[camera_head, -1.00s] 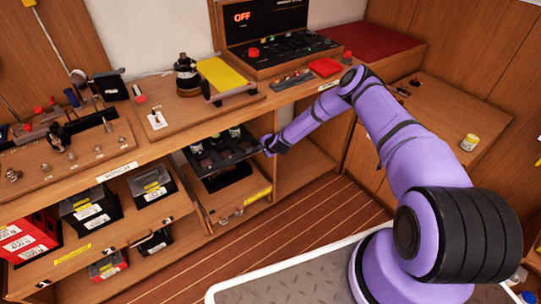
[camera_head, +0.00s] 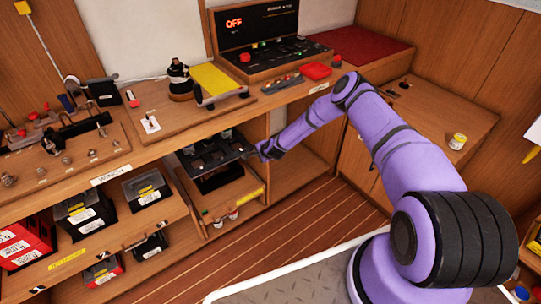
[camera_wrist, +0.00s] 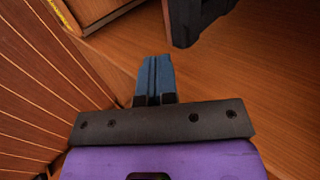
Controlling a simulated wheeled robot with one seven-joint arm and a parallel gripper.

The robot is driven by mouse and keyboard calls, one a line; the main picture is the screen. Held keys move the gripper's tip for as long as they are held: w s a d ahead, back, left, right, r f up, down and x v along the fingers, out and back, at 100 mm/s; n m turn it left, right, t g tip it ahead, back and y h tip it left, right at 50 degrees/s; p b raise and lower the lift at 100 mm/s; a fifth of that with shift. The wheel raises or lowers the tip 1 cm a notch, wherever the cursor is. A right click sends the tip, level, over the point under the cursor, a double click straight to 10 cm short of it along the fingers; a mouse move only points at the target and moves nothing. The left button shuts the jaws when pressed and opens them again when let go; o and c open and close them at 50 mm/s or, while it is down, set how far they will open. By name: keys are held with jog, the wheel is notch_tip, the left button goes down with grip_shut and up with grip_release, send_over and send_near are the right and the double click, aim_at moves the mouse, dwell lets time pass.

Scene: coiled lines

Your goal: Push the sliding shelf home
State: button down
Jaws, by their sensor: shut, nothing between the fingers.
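A black tray-like shelf (camera_head: 229,158), which I take to be the sliding shelf, juts from the opening under the counter in the head view. Small dark items lie on it. My gripper (camera_head: 262,150) is at its right end; contact cannot be made out there. In the wrist view my gripper (camera_wrist: 155,62) is shut and empty, its blue fingers together. A dark block-like part (camera_wrist: 196,20), perhaps the shelf's end, is just ahead and right of the fingertips, with a small gap in the picture. The shelf's rear is hidden.
A lower wooden shelf (camera_head: 250,196) with a yellow label lies beneath. Black boxes (camera_head: 85,212) and red boxes (camera_head: 25,245) stand in the left bays. The counter above holds a control panel (camera_head: 270,62) reading OFF. An empty bay (camera_head: 300,168) lies right of the shelf.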

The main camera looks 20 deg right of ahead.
jog(key=v, duration=1)
notch_tip(320, 180, up, 22)
jog(key=n+g, duration=0.2)
jog(key=n, duration=0.5)
jog(key=s+r+n, duration=0.1)
jog(key=s+r, duration=0.2)
jog(key=r, duration=0.4)
jog(key=s+r+n+g+h, duration=0.1)
jog(key=s+r+n, duration=0.1)
jog(key=s+r, duration=0.35)
jog(key=s+r+n, duration=0.1)
jog(key=s+r, duration=0.1)
jog(key=r, duration=0.7)
jog(key=s+r+n+h, duration=0.2)
jog(key=s+r, duration=1.2)
jog(key=s, duration=0.4)
jog(key=s+r+n, duration=0.1)
jog(key=s, duration=0.8)
jog(key=s+d+r, duration=0.1)
jog(key=s+r, duration=0.1)
jog(key=s, duration=0.8)
jog(key=shift+s+d+r+n+g, duration=0.3)
jog(key=shift+s+n+g, duration=0.05)
jog(key=shift+n+g, duration=0.05)
